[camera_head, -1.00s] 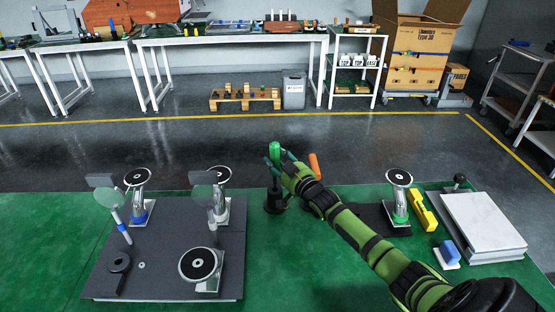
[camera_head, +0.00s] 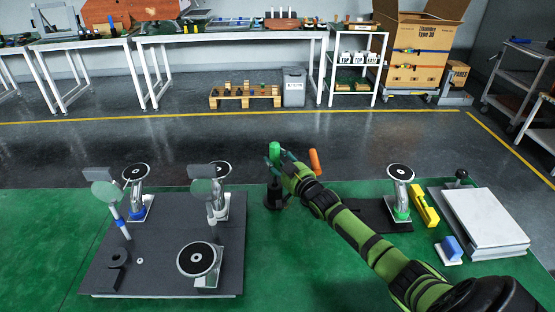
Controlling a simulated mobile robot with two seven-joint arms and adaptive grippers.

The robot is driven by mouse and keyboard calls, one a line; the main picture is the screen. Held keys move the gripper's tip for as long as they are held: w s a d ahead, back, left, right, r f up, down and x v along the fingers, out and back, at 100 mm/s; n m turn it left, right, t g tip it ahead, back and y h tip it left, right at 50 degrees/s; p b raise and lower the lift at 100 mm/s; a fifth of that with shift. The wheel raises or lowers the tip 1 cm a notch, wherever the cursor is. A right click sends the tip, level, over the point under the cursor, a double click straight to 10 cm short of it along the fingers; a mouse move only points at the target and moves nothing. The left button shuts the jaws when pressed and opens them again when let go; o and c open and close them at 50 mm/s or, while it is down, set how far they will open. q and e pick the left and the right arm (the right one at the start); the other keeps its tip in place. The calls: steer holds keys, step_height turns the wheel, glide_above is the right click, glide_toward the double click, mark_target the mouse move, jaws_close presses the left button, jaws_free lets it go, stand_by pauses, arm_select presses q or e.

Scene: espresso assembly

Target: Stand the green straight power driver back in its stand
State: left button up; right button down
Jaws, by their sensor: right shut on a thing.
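The green straight power driver (camera_head: 274,152) is upright at the far edge of the green table. My right gripper (camera_head: 279,166) is shut on it, coming from the right side. The driver's lower end is over or in a small black stand (camera_head: 273,197); the gripper partly hides where they meet, so I cannot tell how deep it sits. An orange-handled driver (camera_head: 314,160) stands just to the right, its lower part hidden by my arm. My left gripper is out of view.
A dark board (camera_head: 165,262) with several metal fixtures lies at the left. At the right are another fixture (camera_head: 399,190), a yellow block (camera_head: 424,207), a blue block (camera_head: 452,249) and a white slab (camera_head: 485,218). Green table surface (camera_head: 285,265) is free at the front middle.

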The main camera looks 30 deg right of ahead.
mark_target(279, 170)
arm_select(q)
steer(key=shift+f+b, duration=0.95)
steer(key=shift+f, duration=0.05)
arm_select(e)
steer(key=shift+f, duration=1.2)
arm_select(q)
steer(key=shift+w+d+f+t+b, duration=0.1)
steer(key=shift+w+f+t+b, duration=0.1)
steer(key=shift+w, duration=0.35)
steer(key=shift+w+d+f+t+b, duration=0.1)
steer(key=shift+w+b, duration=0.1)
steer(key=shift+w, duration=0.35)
arm_select(e)
steer(key=shift+f, duration=0.45)
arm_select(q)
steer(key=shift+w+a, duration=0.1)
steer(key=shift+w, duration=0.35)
arm_select(e)
steer(key=shift+f, duration=0.2)
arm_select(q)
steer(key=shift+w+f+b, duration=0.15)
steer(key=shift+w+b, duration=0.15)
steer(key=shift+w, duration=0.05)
arm_select(e)
steer(key=shift+f, duration=0.2)
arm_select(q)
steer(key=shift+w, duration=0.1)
arm_select(e)
steer(key=shift+f, duration=0.15)
